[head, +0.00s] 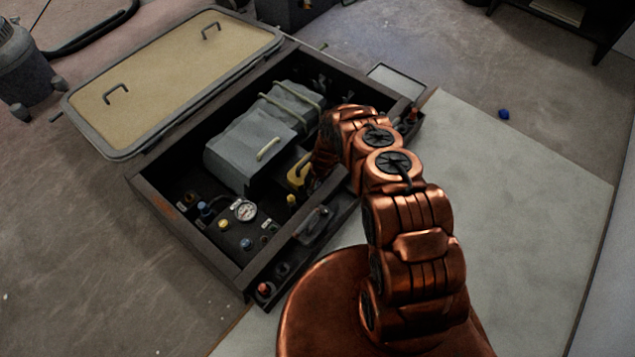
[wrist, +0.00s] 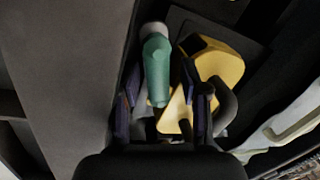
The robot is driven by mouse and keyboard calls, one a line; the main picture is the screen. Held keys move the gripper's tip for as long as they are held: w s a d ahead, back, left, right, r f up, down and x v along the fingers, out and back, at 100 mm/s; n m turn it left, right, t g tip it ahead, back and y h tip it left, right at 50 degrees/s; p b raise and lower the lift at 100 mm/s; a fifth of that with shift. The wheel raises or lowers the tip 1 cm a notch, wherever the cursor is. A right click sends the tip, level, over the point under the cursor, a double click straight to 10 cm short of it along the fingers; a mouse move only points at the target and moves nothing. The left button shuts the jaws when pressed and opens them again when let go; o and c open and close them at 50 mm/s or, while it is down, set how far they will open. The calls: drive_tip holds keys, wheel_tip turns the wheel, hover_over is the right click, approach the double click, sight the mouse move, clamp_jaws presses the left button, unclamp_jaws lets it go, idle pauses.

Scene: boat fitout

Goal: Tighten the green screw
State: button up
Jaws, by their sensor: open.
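A green, rounded, elongated piece (wrist: 157,75), which looks like the green screw, shows in the wrist view with a grey part at its far end. My gripper (wrist: 162,112) is open, one dark finger on each side of the near end of the green piece. I cannot tell whether either finger touches it. In the head view my arm reaches down into the dark open box (head: 190,237), and its end and the green piece are hidden there.
A yellow part (wrist: 222,66) sits close right of the green piece, near my right finger. The box wall (wrist: 70,70) rises on the left. A grey motor-like block (head: 235,150), a gauge (head: 245,211) and several knobs fill the box. Its tan lid (head: 175,75) lies open.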

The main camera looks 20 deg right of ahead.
drive_tip(key=shift+r, duration=0.1)
drive_tip(key=shift+d+r, duration=0.15)
drive_tip(key=shift+r, duration=0.4)
drive_tip(key=shift+s+d+r, duration=0.1)
drive_tip(key=shift+s+r, duration=0.2)
drive_tip(key=shift+r, duration=0.3)
drive_tip(key=shift+d+r, duration=0.15)
drive_tip(key=shift+r, duration=0.65)
drive_tip(key=shift+s+d+r, duration=0.1)
drive_tip(key=shift+d+r, duration=0.05)
drive_tip(key=shift+r, duration=0.8)
drive_tip(key=shift+s+d+r, duration=0.1)
drive_tip(key=shift+r, duration=0.8)
drive_tip(key=shift+w, duration=0.1)
drive_tip(key=shift+c, duration=0.4)
